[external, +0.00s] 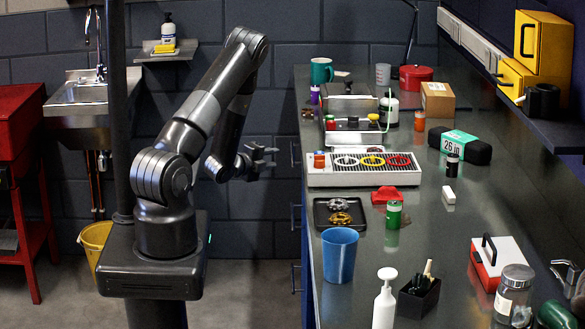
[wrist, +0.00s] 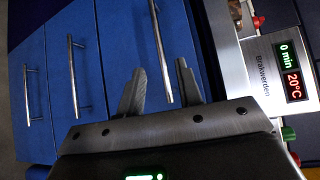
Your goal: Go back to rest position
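My gripper (external: 264,157) hangs beside the left edge of the workbench (external: 460,215), in the air and clear of the bench top. In the wrist view my gripper (wrist: 160,82) has its two fingers apart with nothing between them. Behind the fingers are blue drawer fronts (wrist: 110,60) with metal handles. My arm is bent, raised at the elbow and reaching down toward the bench side.
The bench holds a device with coloured rings (external: 364,178), a black tray (external: 325,216), a blue cup (external: 339,255) and a white pump bottle (external: 385,300). A display unit (wrist: 290,70) is close on the wrist view's right. Left are a sink (external: 90,95) and yellow bucket (external: 96,240).

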